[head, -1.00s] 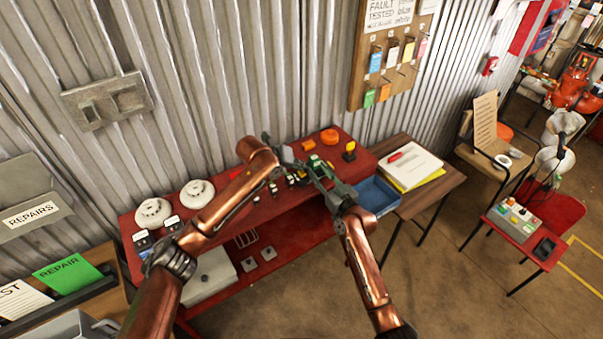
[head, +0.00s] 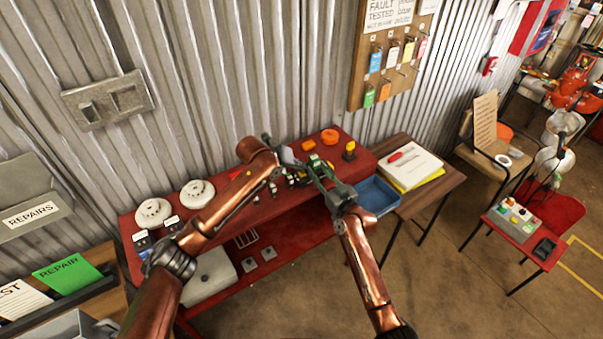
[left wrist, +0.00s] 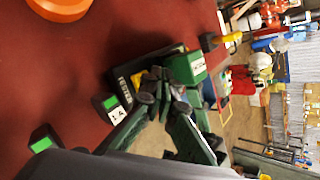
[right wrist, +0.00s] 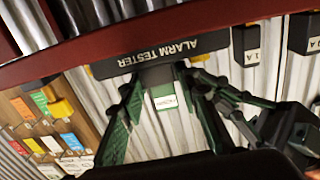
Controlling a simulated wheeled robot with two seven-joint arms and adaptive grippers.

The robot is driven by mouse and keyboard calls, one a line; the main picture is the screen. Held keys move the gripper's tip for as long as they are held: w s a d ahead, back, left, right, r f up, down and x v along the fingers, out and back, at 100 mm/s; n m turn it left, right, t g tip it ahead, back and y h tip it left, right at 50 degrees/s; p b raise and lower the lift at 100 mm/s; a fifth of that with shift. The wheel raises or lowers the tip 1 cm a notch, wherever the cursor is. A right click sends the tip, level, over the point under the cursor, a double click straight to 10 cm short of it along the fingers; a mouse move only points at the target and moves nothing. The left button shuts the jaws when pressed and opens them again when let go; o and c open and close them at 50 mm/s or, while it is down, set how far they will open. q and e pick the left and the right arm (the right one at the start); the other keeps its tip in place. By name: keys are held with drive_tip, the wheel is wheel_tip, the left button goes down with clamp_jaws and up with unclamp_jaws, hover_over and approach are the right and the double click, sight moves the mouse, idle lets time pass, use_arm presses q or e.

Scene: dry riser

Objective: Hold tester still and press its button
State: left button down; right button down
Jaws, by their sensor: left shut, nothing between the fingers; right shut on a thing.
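The fingers hide part of both, and I cannot tell whether the tips touch the button. A black plate lettered ALARM TESTER (right wrist: 160,55) lies just beyond my right fingers.
The red bench (head: 285,207) carries white detectors (head: 153,212), an orange disc (head: 329,137) and small fuse blocks (left wrist: 110,105). A blue tray (head: 377,196) stands right of my right gripper. The corrugated wall (head: 215,80) is close behind.

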sight(300, 173)
idle(0.4)
use_arm(q)
drive_tip(key=shift+f, duration=0.45)
drive_tip(key=shift+f, duration=0.55)
idle(0.8)
drive_tip(key=shift+r, duration=0.95)
drive_tip(key=shift+r, duration=0.1)
drive_tip(key=shift+r, duration=2.45)
